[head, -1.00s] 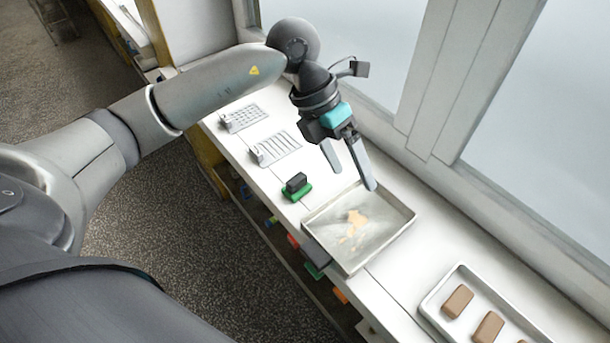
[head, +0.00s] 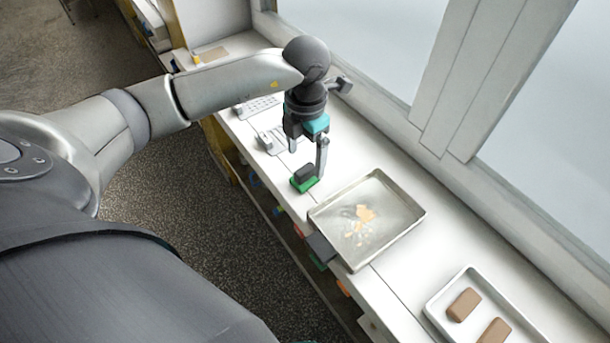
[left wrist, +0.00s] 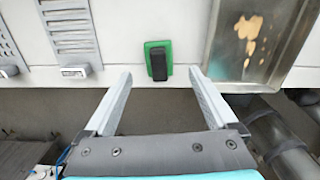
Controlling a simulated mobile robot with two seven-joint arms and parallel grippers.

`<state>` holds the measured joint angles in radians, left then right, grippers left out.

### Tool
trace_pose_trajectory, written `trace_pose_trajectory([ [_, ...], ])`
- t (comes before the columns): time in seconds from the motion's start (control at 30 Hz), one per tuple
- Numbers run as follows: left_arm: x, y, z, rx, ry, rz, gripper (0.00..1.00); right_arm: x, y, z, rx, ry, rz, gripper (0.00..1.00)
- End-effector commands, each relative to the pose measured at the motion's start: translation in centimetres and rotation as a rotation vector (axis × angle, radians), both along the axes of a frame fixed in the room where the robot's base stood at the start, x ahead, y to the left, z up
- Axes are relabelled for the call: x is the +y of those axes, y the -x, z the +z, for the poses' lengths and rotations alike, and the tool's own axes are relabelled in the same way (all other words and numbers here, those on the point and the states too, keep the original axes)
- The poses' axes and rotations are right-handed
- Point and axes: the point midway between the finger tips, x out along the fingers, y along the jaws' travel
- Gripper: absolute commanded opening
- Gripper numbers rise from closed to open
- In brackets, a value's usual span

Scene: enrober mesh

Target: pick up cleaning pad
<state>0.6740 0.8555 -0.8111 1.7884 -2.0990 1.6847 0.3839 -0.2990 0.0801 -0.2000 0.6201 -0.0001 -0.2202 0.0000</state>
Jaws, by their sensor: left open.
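The cleaning pad (head: 304,184) is a green block with a dark handle on top. It lies on the white counter, left of the metal tray. In the left wrist view the pad (left wrist: 149,46) sits straight ahead, between the lines of the two fingers but beyond their tips. My left gripper (head: 308,160) is open and empty, above and close to the pad; its fingers (left wrist: 158,75) are spread wide in the left wrist view. No contact with the pad is visible. My right gripper is not in view.
A metal tray (head: 412,211) with tan smears stands right of the pad. Slotted metal pieces (head: 268,141) lie to its left. A white tray (head: 436,308) with brown blocks is at lower right. A window wall (head: 450,170) runs behind the counter (head: 395,270).

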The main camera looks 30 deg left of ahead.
Motion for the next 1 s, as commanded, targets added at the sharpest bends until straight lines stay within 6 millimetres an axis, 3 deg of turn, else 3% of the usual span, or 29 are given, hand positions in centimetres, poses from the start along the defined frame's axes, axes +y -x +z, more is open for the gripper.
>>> trace_pose_trajectory([
  [0.4, 0.2, 0.1, -5.0, 0.003, 0.001, 0.000, 0.91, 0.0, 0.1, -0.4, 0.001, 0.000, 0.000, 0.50],
  [0.7, 0.1, 0.0, -5.4, 0.000, 0.001, -0.001, 0.90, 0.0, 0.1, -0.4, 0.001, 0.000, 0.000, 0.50],
  [1.0, 0.2, 0.0, -5.3, 0.000, 0.001, -0.001, 0.56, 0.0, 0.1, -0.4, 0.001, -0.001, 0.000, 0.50],
])
